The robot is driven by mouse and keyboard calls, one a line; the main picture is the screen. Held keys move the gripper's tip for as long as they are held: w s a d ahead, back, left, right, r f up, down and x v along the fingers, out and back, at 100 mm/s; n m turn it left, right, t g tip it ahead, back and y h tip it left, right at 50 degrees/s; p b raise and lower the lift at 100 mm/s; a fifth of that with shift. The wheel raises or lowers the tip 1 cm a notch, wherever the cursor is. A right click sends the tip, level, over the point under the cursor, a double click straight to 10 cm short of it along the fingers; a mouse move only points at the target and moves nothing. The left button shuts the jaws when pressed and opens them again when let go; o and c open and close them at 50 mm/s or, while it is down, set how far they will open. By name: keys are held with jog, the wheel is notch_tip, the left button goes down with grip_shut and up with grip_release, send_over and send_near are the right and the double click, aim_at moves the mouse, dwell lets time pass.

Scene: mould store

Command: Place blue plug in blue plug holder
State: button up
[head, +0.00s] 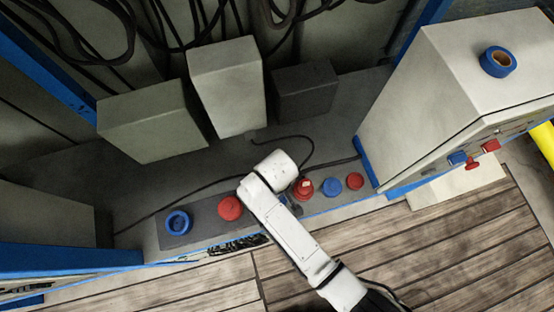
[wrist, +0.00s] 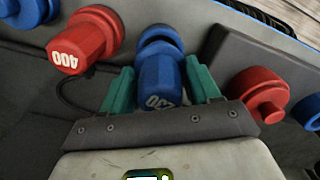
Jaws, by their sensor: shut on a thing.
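In the wrist view, my gripper (wrist: 163,90) has its teal fingers on either side of a blue plug (wrist: 158,75) with white digits, partly cut off by the gripper's body. The plug's far end has a wider blue collar; whether it touches anything beyond is unclear. In the head view, my arm hides most of the gripper and plug. A blue ring with a dark centre (head: 178,222), likely the blue plug holder, is at the left end of the dark panel, left of my gripper. A blue rim at the right edge of the wrist view (wrist: 309,110) seems to be it.
A red plug marked 400 (wrist: 82,42) stands close beside the held plug. A red round fitting (head: 230,208) lies between my arm and the blue ring. Further right are a blue fitting (head: 332,187) and a red one (head: 355,181). Grey boxes (head: 228,88) and loose cables stand behind.

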jog(key=shift+f+b, duration=0.8)
jog(key=shift+f, duration=0.6)
dwell(0.8)
jog(key=o, duration=1.4)
notch_tip(320, 180, up, 8)
jog(key=p, duration=0.7)
jog(key=shift+f+p, duration=0.2)
jog(key=shift+p, duration=0.2)
